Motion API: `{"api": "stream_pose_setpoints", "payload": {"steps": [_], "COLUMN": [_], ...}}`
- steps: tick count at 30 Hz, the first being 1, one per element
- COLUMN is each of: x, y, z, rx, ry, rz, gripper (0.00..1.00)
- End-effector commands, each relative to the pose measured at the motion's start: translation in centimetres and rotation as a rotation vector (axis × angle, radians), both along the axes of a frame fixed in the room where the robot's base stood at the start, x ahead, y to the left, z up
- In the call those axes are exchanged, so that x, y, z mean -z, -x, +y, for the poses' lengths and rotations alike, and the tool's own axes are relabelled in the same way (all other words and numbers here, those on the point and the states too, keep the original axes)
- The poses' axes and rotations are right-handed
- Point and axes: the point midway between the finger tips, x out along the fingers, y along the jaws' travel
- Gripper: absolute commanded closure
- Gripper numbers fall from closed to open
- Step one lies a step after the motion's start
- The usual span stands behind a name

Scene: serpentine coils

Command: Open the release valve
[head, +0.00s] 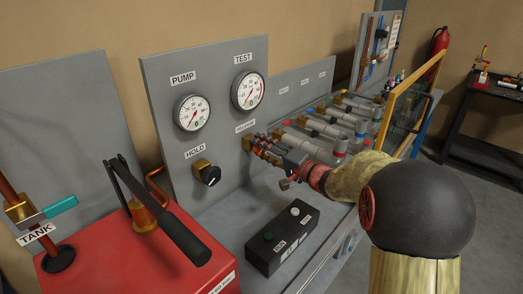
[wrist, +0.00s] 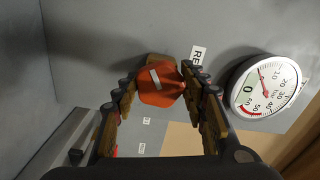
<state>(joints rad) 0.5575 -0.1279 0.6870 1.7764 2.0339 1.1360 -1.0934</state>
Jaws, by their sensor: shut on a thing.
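The release valve is an orange-red knob (wrist: 160,85) with a pale bar mark on its face, mounted on the grey panel. My gripper (wrist: 158,92) is around the knob in the wrist view, a finger on each side, shut on it. In the head view my gripper (head: 258,146) reaches the panel just below the RELEASE label (head: 245,126), and it hides most of the knob. A partly covered label (wrist: 198,58) shows beside the knob in the wrist view.
The TEST gauge (head: 248,91) and PUMP gauge (head: 191,113) are above. The black HOLD knob (head: 207,173) is left of my gripper. A red pump tank (head: 130,255) with a black lever stands front left. A black button box (head: 282,240) lies below my arm. Several pipe fittings stand right.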

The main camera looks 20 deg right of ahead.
Motion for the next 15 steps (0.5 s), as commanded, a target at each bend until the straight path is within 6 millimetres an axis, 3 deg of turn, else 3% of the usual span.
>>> {"api": "stream_pose_setpoints", "payload": {"steps": [7,8,15], "x": [0.28,0.29,0.18], "y": [0.04,0.04,0.02], "z": [0.06,0.05,0.02], "rx": [-0.001,-0.001,0.000], "ry": [0.002,0.002,0.001], "rz": [0.004,0.004,0.003], "gripper": [0.83,0.57,0.43]}}
